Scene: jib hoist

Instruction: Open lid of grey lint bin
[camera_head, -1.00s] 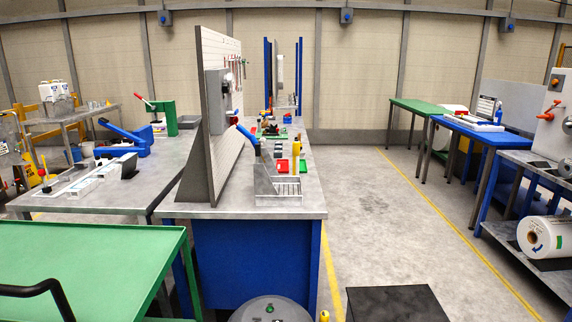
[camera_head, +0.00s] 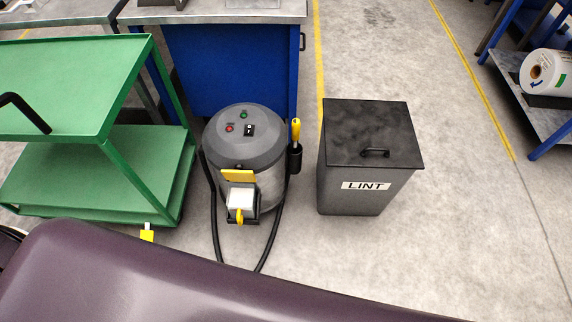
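The grey lint bin (camera_head: 349,204) stands upright on the concrete floor, right of the picture's middle, with a white LINT label on its front. Its dark flat lid (camera_head: 360,120) lies closed on top. A black bar handle (camera_head: 375,153) sits on the lid near its front edge. Neither of my grippers shows in this view, so whether they are open or shut is hidden.
A grey drum vacuum (camera_head: 244,150) with a black hose stands just left of the bin. A green cart (camera_head: 95,170) is at left and a blue workbench (camera_head: 230,70) behind. Floor to the right of the bin is clear up to a rack with a white roll (camera_head: 548,72).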

